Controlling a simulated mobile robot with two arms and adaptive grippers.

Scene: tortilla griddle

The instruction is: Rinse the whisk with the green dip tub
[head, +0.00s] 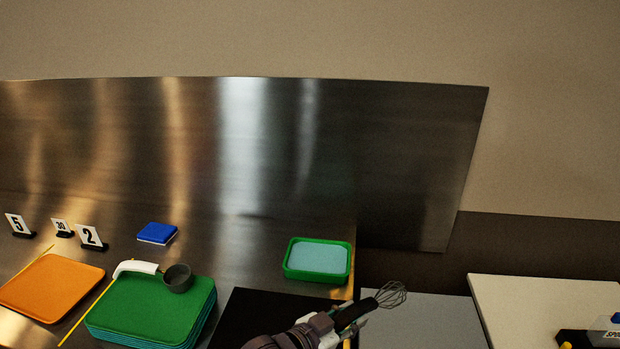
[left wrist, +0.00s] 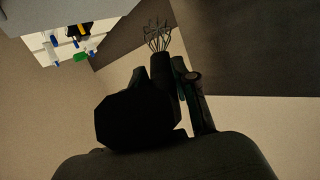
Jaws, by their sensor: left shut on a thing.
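The whisk (head: 392,294) has a black handle and a wire head. My left gripper (head: 345,318) is shut on its handle at the bottom of the head view, with the wires pointing right and slightly up. The whisk (left wrist: 158,38) also shows in the left wrist view, its wires beyond the dark fingers of my left gripper (left wrist: 178,85). The green dip tub (head: 319,275), filled with pale blue liquid, stands on the steel counter, up and left of the whisk. The whisk is apart from the tub. My right gripper is not in view.
Left of the tub are a stack of green trays (head: 140,318) with a ladle (head: 177,278) on it, an orange tray (head: 50,288), a blue block (head: 157,233) and number signs (head: 90,237). A black surface (head: 262,314) lies before the tub. A white table (head: 545,300) stands right.

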